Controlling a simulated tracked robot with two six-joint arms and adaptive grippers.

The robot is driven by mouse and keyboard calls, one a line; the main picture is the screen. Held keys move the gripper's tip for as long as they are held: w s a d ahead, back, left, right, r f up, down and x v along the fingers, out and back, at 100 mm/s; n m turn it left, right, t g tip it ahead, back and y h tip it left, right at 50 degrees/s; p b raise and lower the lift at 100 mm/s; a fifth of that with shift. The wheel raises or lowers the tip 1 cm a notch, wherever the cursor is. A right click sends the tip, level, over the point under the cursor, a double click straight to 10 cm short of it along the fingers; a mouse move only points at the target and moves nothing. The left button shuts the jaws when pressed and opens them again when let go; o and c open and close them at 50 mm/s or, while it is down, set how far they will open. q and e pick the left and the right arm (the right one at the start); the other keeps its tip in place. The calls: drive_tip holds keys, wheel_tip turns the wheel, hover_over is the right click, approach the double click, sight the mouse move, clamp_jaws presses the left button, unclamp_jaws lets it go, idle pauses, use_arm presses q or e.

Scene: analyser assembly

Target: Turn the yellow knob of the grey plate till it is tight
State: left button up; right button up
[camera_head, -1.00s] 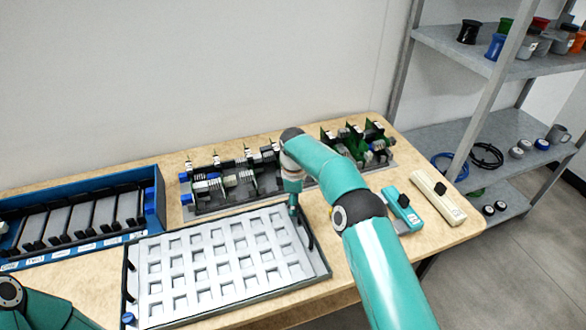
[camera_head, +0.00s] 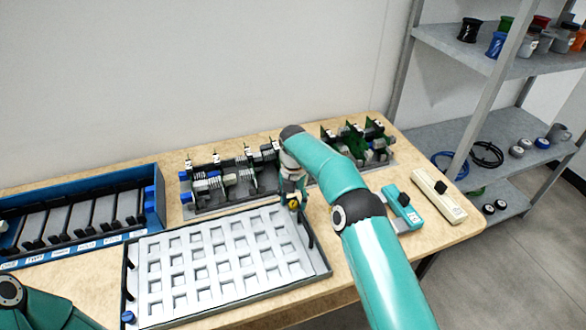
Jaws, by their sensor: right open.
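The grey plate (camera_head: 208,268) with a grid of square pockets lies flat in a dark frame on the table. A small yellow spot, which looks like the yellow knob (camera_head: 294,205), shows at the plate's far right corner. My right gripper (camera_head: 293,196) points down right at this corner and is open. It partly hides the knob. I cannot tell whether the fingers are around the knob or just above it. My left gripper is out of view; only part of my left arm shows at the lower left.
A blue knob (camera_head: 128,318) is at the plate's near left corner. Dark handles stand at both ends. A blue rack (camera_head: 150,200) is at the left. Trays of circuit parts (camera_head: 235,185) are behind the plate. A teal device (camera_head: 402,208) and a cream device (camera_head: 438,196) lie at the right.

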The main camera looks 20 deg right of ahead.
sight(293, 202)
wheel_tip(293, 202, up, 6)
drive_tip(key=shift+r, duration=0.1)
wheel_tip(293, 202, up, 7)
drive_tip(key=p, duration=0.4)
